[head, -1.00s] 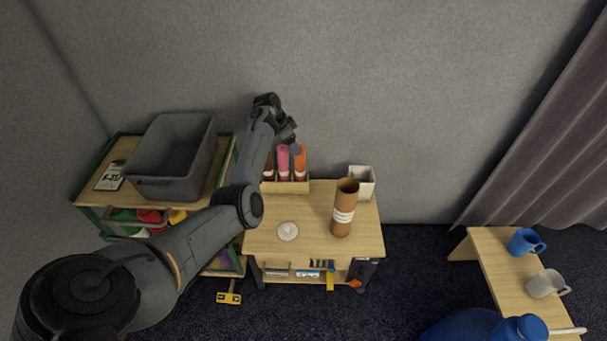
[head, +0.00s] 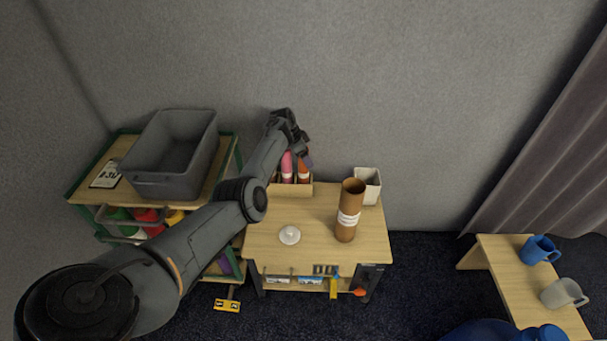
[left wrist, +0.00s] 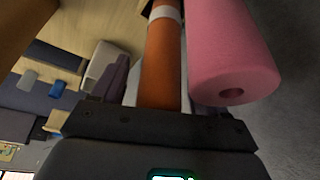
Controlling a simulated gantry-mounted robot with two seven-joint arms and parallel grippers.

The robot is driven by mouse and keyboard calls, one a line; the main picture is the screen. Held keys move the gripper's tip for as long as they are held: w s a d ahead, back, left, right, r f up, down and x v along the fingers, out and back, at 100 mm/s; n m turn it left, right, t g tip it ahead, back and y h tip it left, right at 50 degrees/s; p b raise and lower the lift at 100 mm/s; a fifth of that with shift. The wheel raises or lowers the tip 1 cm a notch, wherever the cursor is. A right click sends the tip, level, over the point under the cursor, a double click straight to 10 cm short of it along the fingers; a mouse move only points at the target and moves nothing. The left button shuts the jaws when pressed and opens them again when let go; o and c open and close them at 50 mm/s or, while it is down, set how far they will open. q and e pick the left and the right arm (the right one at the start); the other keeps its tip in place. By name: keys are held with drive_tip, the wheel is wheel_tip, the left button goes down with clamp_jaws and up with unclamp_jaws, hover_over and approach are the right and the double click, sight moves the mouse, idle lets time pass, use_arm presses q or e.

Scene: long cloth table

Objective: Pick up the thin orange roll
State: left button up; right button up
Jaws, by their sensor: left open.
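The thin orange roll (head: 304,169) stands in a wooden box (head: 293,189) at the back of the small table, beside a pink roll (head: 287,167). My left gripper (head: 302,155) is open at the upper end of the rolls and partly hides them. In the left wrist view the orange roll (left wrist: 161,65) runs up to the gripper's palm, with a purple-grey finger to its left. The pink roll (left wrist: 232,50) is close on its right. The other finger is mostly hidden there, and I cannot tell if either finger touches the orange roll. My right gripper is not in view.
A brown cardboard tube (head: 349,211) and a white container (head: 368,186) stand to the right on the table (head: 265,222). A small white round object (head: 289,235) lies in front. A grey bin (head: 174,155) stands on the left shelf. The wall is close behind the box.

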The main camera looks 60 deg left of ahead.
use_arm(q)
clamp_jaws()
idle(0.3)
drive_tip(key=shift+r, duration=0.1)
